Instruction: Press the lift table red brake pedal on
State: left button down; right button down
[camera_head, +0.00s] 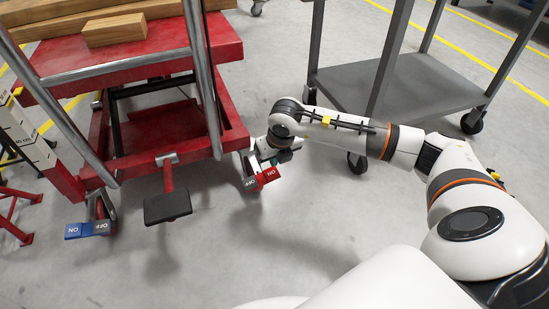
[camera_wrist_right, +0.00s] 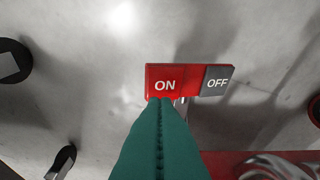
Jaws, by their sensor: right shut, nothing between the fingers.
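The red brake pedal (camera_head: 268,176) is at the right front corner of the red lift table (camera_head: 225,50). It has a red ON side and a grey OFF side (camera_head: 250,182). In the right wrist view the red ON side (camera_wrist_right: 165,75) faces me, with the grey OFF side (camera_wrist_right: 217,81) to its right. My right gripper (camera_head: 274,161) is shut and empty, close by the pedal. In the right wrist view its teal fingertips (camera_wrist_right: 165,101) overlap the lower edge of the ON side. I cannot tell whether they touch it. My left gripper is not in view.
A black foot pedal (camera_head: 168,207) sticks out at the table's front. A blue brake pedal (camera_head: 74,231) is at the left front corner. Wooden beams (camera_head: 115,30) lie on the table. A grey cart (camera_head: 428,84) stands behind my right arm. The floor in front is clear.

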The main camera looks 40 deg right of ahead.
aim_at(273, 172)
jog(key=shift+f+b, duration=1.5)
jog(key=shift+f, duration=0.8)
jog(key=shift+r+p, duration=0.2)
jog(key=shift+p, duration=0.1)
notch_tip(273, 172, up, 7)
jog(key=p, duration=0.5)
jog(key=shift+p, duration=0.4)
jog(key=shift+f, duration=0.15)
